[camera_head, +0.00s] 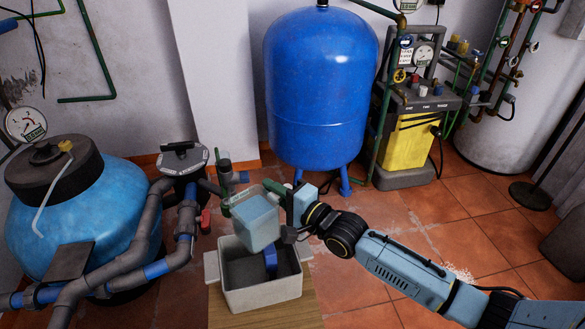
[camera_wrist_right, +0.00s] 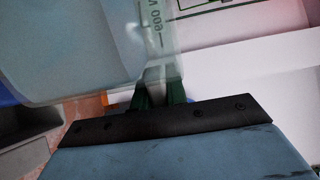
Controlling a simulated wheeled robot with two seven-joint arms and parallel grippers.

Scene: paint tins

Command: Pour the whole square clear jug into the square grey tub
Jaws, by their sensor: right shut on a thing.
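My right gripper (camera_head: 281,197) is shut on the square clear jug (camera_head: 256,222) at its right side. The jug is held above the square grey tub (camera_head: 262,299), slightly tilted, with pale blue contents showing through its wall. No stream is visible from it. In the right wrist view the jug (camera_wrist_right: 75,50) fills the upper left, with printed marks including 600, and my green fingertips (camera_wrist_right: 158,97) close on it. The tub stands on a wooden surface (camera_head: 222,310); part of its inside is hidden behind the jug. My left gripper is not in view.
A blue object (camera_head: 270,260) shows at the tub, below the jug. Grey pipes (camera_head: 140,235) and a light blue tank (camera_head: 95,205) stand close on the left. A large blue tank (camera_head: 320,90) stands behind. Tiled floor (camera_head: 470,240) is open to the right.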

